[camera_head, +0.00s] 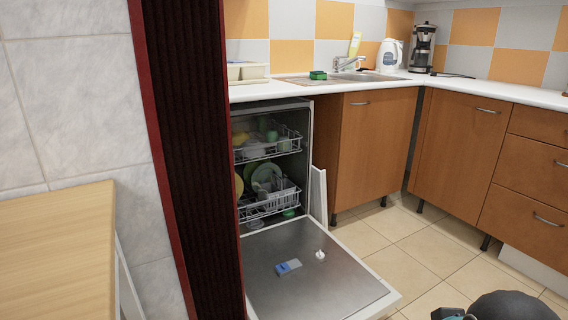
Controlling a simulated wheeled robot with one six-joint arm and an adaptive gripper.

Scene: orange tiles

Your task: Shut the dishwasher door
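The dishwasher (305,150) stands under the counter left of the sink cabinet. Its door (330,285) is folded down, open and close to level, with its metal inner face up. The upper rack (285,145) and the lower rack (270,205) sit inside the machine and hold dishes. The door's near left part is hidden behind the dark panel or cut by the frame edge. My gripper's fingers do not show. A dark rounded part and a teal part at the bottom right look like my arm, right of the door and apart from it in the picture.
A dark ribbed panel with red edges (190,140) stands left of the dishwasher. A wooden table (60,255) is at the lower left. A white panel (318,195) stands beside the dishwasher opening. Tiled floor (420,245) is clear between the door and the wooden cabinets (375,145).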

